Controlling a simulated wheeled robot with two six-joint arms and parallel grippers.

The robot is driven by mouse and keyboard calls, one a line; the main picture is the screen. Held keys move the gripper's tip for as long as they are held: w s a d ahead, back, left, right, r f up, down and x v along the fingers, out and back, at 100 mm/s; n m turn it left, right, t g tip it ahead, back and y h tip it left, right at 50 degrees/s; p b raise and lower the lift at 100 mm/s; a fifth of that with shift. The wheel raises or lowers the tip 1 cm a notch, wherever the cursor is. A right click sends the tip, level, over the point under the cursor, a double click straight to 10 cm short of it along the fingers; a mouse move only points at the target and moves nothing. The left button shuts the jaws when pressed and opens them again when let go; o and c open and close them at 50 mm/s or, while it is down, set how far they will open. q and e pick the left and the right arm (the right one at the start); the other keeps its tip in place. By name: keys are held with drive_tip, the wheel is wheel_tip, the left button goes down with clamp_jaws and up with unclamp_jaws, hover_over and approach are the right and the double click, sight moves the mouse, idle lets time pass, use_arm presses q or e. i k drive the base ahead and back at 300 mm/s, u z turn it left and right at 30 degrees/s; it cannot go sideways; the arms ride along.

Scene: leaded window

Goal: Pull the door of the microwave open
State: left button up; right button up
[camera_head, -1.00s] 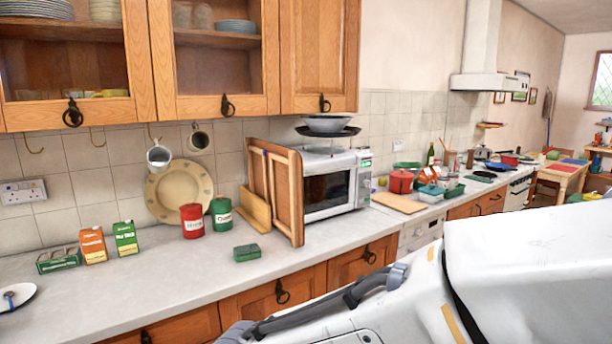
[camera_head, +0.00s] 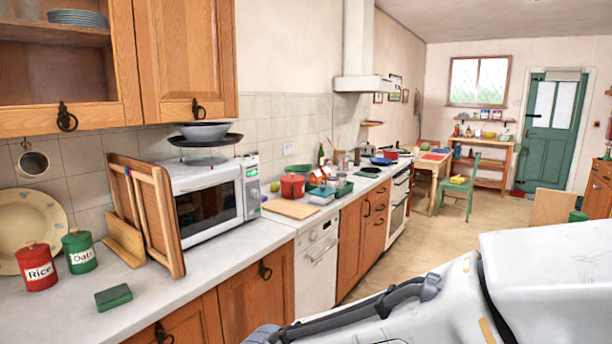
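The white microwave (camera_head: 213,178) stands on the counter left of the middle, under the wall cupboards. Its dark-windowed door (camera_head: 206,210) faces right and towards me and looks shut. Its control panel with a green display (camera_head: 251,172) is at the door's right side. A wooden folding rack or board (camera_head: 160,215) stands close by its left side and overlaps its left edge. A black tray and a bowl (camera_head: 205,131) sit on top. A white part of my own body fills the lower right. Neither gripper shows.
The counter (camera_head: 200,290) holds a red Rice tin (camera_head: 36,268), a green Oats tin (camera_head: 79,253) and a green block (camera_head: 113,297). A chopping board (camera_head: 289,208) and a red pot (camera_head: 292,186) lie right of the microwave. Open floor (camera_head: 440,236) stretches towards a green door (camera_head: 551,131).

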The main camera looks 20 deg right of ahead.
sight(203, 215)
drive_tip(key=z, duration=0.55)
drive_tip(key=i, duration=1.4)
drive_tip(key=u, duration=0.4)
